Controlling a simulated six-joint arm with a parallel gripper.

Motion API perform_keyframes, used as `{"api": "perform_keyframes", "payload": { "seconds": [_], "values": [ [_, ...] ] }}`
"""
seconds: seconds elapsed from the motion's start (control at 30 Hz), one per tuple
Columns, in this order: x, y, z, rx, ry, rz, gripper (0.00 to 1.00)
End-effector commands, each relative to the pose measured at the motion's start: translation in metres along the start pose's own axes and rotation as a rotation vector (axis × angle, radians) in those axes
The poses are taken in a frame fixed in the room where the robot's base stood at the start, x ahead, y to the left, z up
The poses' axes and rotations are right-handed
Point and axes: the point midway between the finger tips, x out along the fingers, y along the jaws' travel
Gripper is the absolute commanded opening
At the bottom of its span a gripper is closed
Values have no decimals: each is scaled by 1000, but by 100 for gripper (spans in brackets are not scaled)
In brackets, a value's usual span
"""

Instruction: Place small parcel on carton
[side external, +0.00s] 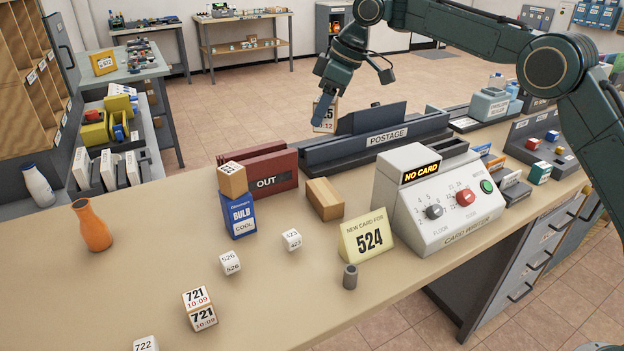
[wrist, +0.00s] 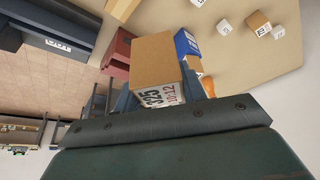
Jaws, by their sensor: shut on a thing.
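In the wrist view the parcel (wrist: 155,63) sits between the fingers, label side towards the palm. A blue carton (side external: 239,216) marked BULB stands upright on the counter, with a small tan box (side external: 232,179) on top. The blue carton also shows behind the held parcel in the wrist view (wrist: 186,42). A plain tan box (side external: 324,199) lies to its right.
A red OUT tray (side external: 268,172) and a dark POSTAGE tray (side external: 377,143) line the back. A grey card writer (side external: 438,200), a 524 card (side external: 366,235), an orange vase (side external: 92,225) and several small labelled cubes stand around.

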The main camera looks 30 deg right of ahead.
Motion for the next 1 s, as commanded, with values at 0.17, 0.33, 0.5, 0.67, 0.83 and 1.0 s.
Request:
{"api": "perform_keyframes", "payload": {
  "seconds": [0.17,0.33,0.5,0.67,0.83,1.0],
  "values": [
    [-8,25,8,72,3,35,16],
    [-10,31,10,94,4,44,16],
    [-10,31,10,95,4,44,16],
    [-5,30,11,96,5,39,16],
    [6,30,15,97,6,36,16],
    [20,30,23,94,1,42,16]
  ]
}}
